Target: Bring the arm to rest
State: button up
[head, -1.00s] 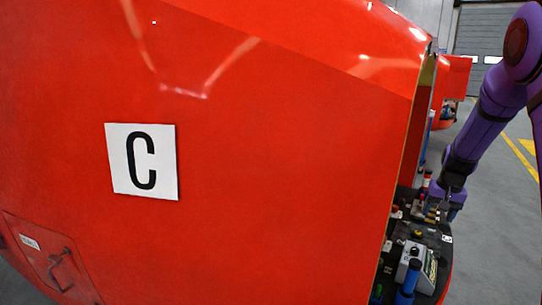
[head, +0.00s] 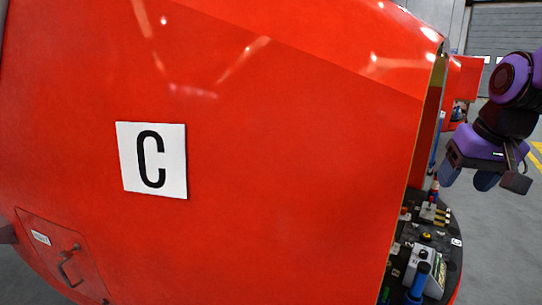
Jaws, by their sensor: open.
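My purple arm shows at the right edge of the head view. It is bent, with my gripper (head: 487,180) held up and apart from everything around it. The gripper hangs to the right of the red nosecone (head: 290,190) and above its open equipment bay. Its dark fingers are spread and I see nothing between them.
The nosecone marked C (head: 152,160) fills most of the view. Its bay holds a coupler block (head: 433,213), a grey box (head: 427,270) and a blue cylinder (head: 417,283). Another red nosecone (head: 466,78) stands behind. Grey floor (head: 500,255) at the right is clear.

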jog(key=s+a+n+t, duration=0.1)
jog(key=s+a, duration=0.3)
jog(key=s, duration=0.9)
jog(key=shift+s+r+n, duration=0.15)
jog(key=shift+r+n, duration=0.05)
jog(key=shift+n, duration=0.2)
